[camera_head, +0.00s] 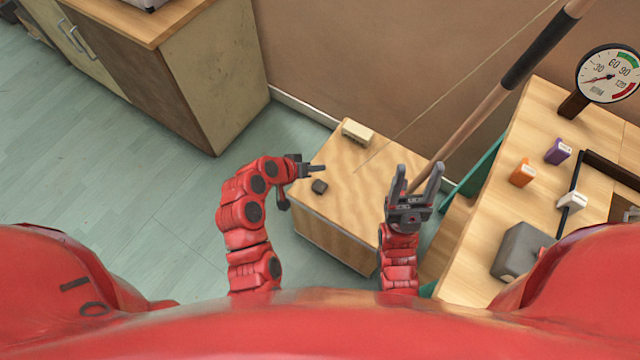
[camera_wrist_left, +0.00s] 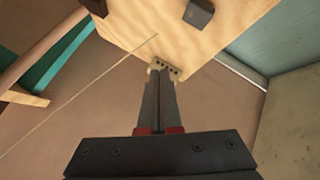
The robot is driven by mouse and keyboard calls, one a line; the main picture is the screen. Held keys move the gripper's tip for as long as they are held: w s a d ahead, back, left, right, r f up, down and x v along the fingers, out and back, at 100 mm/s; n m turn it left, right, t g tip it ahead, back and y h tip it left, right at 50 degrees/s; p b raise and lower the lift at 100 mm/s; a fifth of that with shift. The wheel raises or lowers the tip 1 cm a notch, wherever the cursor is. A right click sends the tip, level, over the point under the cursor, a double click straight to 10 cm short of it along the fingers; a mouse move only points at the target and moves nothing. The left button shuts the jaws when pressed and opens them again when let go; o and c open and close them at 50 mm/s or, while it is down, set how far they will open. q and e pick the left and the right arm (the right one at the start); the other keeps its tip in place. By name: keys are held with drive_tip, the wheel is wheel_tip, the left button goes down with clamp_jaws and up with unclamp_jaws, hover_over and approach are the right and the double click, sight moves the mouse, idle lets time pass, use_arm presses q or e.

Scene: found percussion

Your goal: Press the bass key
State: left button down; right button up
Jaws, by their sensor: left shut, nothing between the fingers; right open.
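My left gripper (camera_head: 320,170) is shut and empty above the wooden box (camera_head: 345,225). On the box top, a small cream block (camera_head: 357,132) is at the far edge and a dark grey block (camera_head: 319,186) is near the left edge. I cannot tell which thing is the bass key. In the left wrist view, the shut fingers (camera_wrist_left: 161,80) overlap the cream block (camera_wrist_left: 165,66), which shows dark holes; contact is unclear. The dark block (camera_wrist_left: 198,13) is at the top. My right gripper (camera_head: 417,172) is open and empty over the box's right side.
A thin string (camera_head: 420,112) runs up from the box top. A long wooden pole (camera_head: 485,112) leans at the right. The workbench (camera_head: 520,205) holds orange (camera_head: 522,173), purple (camera_head: 558,151) and white (camera_head: 571,201) blocks, a grey block (camera_head: 520,250) and a dial (camera_head: 607,74). A cabinet (camera_head: 170,80) stands left.

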use_arm(q)
drive_tip(key=shift+f+b, duration=2.7)
drive_tip(key=shift+f, duration=1.6)
drive_tip(key=shift+f, duration=0.1)
drive_tip(key=shift+f+b, duration=0.3)
drive_tip(key=shift+f+b, duration=0.4)
drive_tip(key=shift+f, duration=0.2)
drive_tip(key=shift+r, duration=0.1)
drive_tip(key=shift+r+p, duration=0.6)
drive_tip(key=shift+r, duration=0.35)
drive_tip(key=shift+r+p, duration=1.65)
drive_tip(key=shift+r, duration=0.85)
